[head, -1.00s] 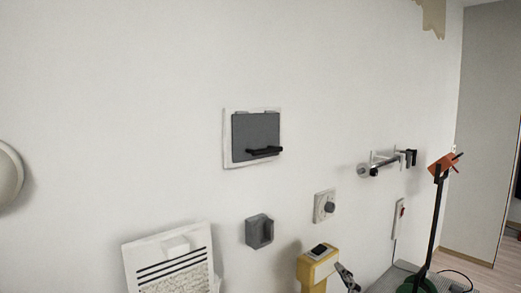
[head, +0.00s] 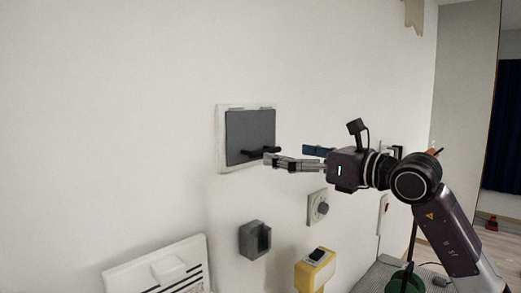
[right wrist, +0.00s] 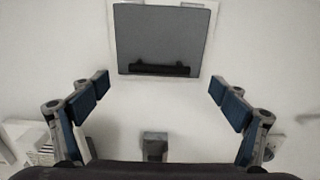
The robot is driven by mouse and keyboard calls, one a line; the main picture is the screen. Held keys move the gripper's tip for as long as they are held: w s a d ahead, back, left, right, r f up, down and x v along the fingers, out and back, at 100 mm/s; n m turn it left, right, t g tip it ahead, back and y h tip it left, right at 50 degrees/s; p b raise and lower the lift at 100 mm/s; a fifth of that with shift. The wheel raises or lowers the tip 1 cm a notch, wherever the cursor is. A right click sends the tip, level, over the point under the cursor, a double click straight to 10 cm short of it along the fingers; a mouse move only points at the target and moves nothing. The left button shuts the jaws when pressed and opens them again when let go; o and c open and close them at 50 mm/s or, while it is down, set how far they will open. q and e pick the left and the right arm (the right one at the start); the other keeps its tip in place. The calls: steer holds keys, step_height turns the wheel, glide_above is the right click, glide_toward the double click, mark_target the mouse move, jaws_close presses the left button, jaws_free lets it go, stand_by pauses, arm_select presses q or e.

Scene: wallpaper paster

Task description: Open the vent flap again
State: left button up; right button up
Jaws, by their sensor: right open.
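The vent flap (head: 250,132) is a dark grey square panel in a white frame (head: 221,160) on the wall. A black bar handle (head: 262,151) runs along its lower part. The flap looks shut, lying nearly flat in its frame. In the right wrist view the flap (right wrist: 163,35) is ahead at the top, with its handle (right wrist: 160,70) level. My right gripper (head: 270,158) is near the handle's right end in the head view. In the right wrist view its fingers (right wrist: 160,88) are wide apart and empty, the handle lying beyond them. My left gripper is out of view.
A yellow device (head: 315,270) stands below the dial, and a white slatted panel (head: 155,268) is at lower left.

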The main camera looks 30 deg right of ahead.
mark_target(268, 150)
steer(key=p+x, duration=0.4)
steer(key=x, duration=0.3)
steer(key=shift+w+a, duration=0.1)
steer(key=shift+w, duration=0.1)
steer(key=shift+c, duration=0.6)
steer(key=c, duration=1.6)
steer(key=shift+s+r, duration=0.1)
